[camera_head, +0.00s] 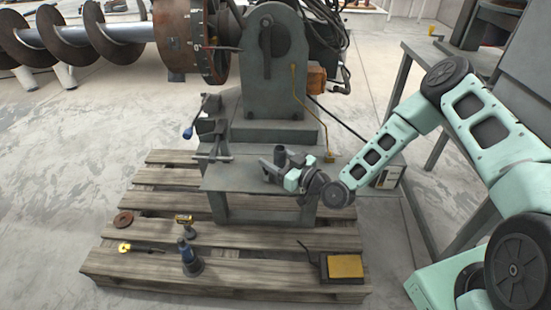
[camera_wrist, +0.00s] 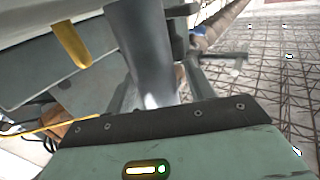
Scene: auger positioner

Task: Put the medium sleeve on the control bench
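A dark grey upright cylinder (camera_head: 280,154), seemingly the medium sleeve, stands on the low grey metal platform under the machine. In the wrist view, a smooth grey cylinder (camera_wrist: 142,45) rises between my fingers. My gripper (camera_head: 285,172) is low over the platform with its fingers spread on either side of the sleeve. In the wrist view, my gripper (camera_wrist: 158,92) shows a narrow gap to the right of the cylinder; contact on the left is unclear. A grey bench (camera_head: 428,62) stands at the right, probably the control bench, partly behind my arm.
The grey platform (camera_head: 245,178) rests on a wooden pallet (camera_head: 140,200). A large auger (camera_head: 120,33) fills the upper left. A yellow cable hangs beside the machine.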

